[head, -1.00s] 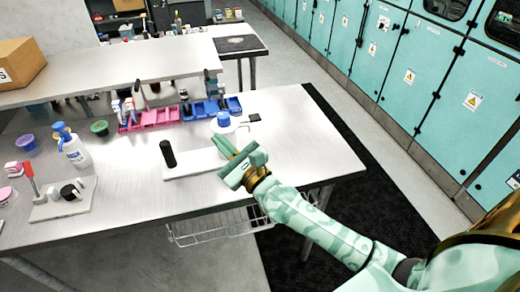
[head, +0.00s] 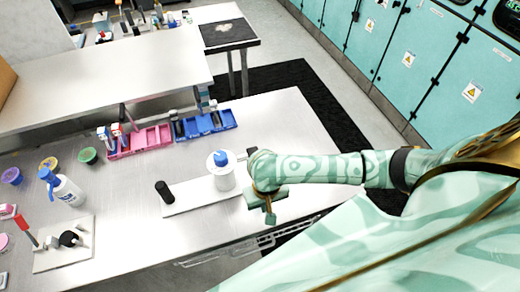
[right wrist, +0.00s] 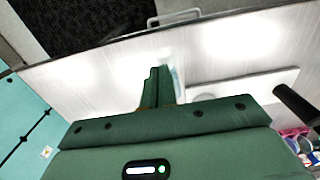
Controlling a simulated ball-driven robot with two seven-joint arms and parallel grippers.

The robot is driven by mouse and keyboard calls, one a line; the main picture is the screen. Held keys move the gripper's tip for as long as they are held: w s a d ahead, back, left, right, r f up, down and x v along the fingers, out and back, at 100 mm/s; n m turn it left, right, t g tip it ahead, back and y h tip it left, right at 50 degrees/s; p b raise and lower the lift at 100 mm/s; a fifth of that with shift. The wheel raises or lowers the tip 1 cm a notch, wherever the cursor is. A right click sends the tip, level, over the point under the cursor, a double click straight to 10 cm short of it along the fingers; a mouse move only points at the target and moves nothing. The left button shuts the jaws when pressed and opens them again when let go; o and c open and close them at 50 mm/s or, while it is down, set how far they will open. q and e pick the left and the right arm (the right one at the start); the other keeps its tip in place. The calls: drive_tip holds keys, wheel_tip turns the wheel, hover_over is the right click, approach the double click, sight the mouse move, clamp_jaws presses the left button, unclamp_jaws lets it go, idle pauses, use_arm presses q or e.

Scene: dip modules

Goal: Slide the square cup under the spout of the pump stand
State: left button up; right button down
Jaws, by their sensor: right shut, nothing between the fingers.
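A white round container with a blue top (head: 224,178) stands at the right end of a flat white board (head: 190,200). A short black post (head: 164,191) rises at the board's left end. I cannot tell for sure whether the container is the pump stand. I cannot clearly make out a square cup. My right gripper (head: 270,216) is right of the container, low over the table, shut and empty. In the right wrist view its shut fingers (right wrist: 157,88) cover part of a pale bluish thing beside the board (right wrist: 245,88). My left gripper is not in view.
Pink bins (head: 140,139) and blue bins (head: 204,125) stand behind the board. A white bottle with a blue top (head: 68,190) and a board with a red lever (head: 50,255) are at the left. The table (head: 130,225) is bare between them and the black post.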

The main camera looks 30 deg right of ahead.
wheel_tip(320, 180, down, 10)
drive_tip(key=b, duration=0.3)
drive_tip(key=shift+r, duration=0.2)
drive_tip(key=w, duration=0.1)
drive_tip(key=w+b, duration=0.1)
drive_tip(key=w, duration=0.1)
drive_tip(key=shift+d+f, duration=0.15)
drive_tip(key=shift+d, duration=0.15)
drive_tip(key=shift+w+d, duration=0.15)
drive_tip(key=shift+w, duration=0.3)
